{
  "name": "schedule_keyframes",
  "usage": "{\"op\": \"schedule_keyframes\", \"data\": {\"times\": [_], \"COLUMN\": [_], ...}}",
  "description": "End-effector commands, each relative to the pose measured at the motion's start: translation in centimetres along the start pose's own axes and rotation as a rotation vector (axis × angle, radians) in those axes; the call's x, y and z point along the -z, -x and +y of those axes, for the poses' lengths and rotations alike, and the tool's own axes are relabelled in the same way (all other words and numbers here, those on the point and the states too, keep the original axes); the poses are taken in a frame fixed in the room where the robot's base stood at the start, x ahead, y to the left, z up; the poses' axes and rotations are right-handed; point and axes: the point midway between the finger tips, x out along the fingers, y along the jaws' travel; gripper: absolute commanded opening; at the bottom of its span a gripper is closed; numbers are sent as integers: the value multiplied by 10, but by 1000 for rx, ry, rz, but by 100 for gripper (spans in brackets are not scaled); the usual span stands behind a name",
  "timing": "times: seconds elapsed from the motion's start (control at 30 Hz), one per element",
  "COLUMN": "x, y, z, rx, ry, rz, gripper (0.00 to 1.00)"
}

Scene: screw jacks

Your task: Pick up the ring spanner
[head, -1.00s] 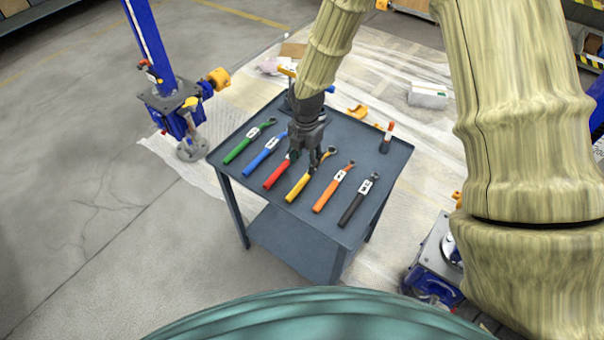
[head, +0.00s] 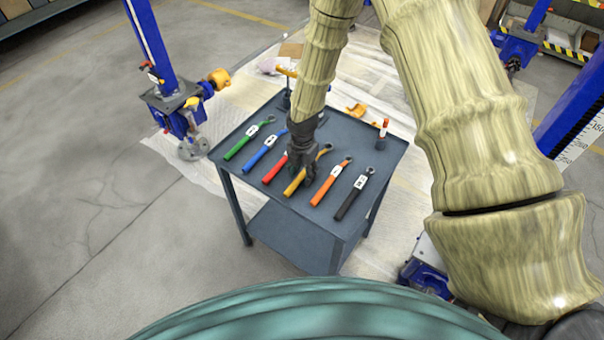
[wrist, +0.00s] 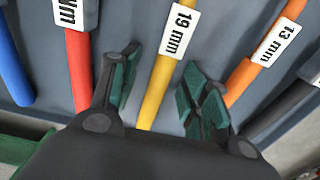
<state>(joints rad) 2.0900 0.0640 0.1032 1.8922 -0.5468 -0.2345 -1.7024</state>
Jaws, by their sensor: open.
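Several ring spanners with coloured handles lie in a row on a grey table (head: 228,165). The yellow-handled spanner (head: 291,190) is labelled 19 mm in the wrist view (wrist: 160,82). Its ring end shows beyond my gripper in the head view. My gripper (head: 302,179) is open and empty, low over the yellow handle. In the wrist view, its two green-padded fingers (wrist: 159,75) stand on either side of the yellow handle, with gaps on both sides. My gripper hides part of that handle in the head view. I cannot tell the fingertips' exact height above the table.
The red spanner (head: 273,172) lies close left of my gripper and the orange one (head: 326,188) close right. Blue (head: 261,156), green (head: 241,146) and black (head: 350,198) spanners lie farther out. An orange-topped tool (head: 382,131) stands at the table's back right.

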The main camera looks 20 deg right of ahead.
Motion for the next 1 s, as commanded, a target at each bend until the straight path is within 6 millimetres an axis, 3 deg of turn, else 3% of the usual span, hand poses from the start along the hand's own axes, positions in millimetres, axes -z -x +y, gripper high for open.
{"op": "schedule_keyframes", "data": {"times": [0.27,0.53,1.0], "x": [0,0,0], "y": [-1,-1,2], "z": [0,0,1], "rx": [0,0,-2], "ry": [0,0,0], "rz": [-1,0,-1], "gripper": [46,0,0]}}
